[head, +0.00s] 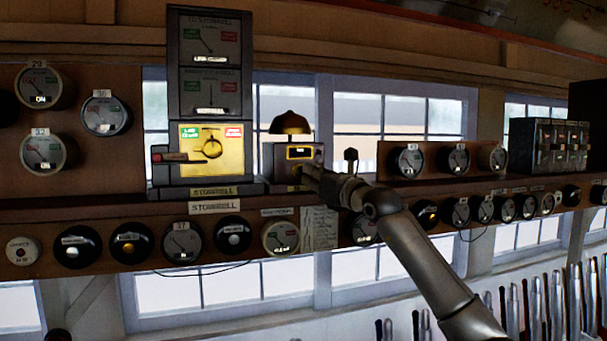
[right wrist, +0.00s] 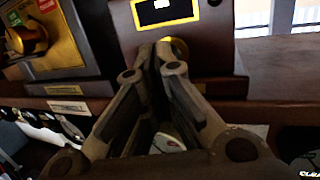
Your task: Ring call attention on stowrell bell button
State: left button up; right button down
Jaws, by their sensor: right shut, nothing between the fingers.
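The stowrell bell box (head: 272,160) stands on the shelf with a brass bell dome (head: 291,123) on top and a small yellow-framed window in front. My right gripper (head: 302,171) is shut and empty, its fingertips at the lower front of this box. In the right wrist view the closed fingertips (right wrist: 162,48) point at the front of the box (right wrist: 212,50). A round brass button (right wrist: 180,47) shows just behind and right of the tips, partly hidden by them. I cannot tell whether they touch it. My left gripper is not in view.
The tall STOWRELL block instrument (head: 212,105) with a yellow face stands just left of the bell box. Round dials line the shelf front below. A small dark knob (head: 350,155) and more dials (head: 407,160) stand to the right. Lever handles (head: 535,300) rise at lower right.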

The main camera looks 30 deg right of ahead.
jog(key=shift+w, duration=0.1)
dwell(0.5)
jog(key=shift+b, duration=0.7)
dwell(0.4)
jog(key=s+b, duration=0.2)
jog(key=s+a+b, duration=0.1)
jog(key=s+b, duration=0.1)
jog(key=s, duration=0.1)
jog(key=shift+s, duration=0.1)
dwell(0.4)
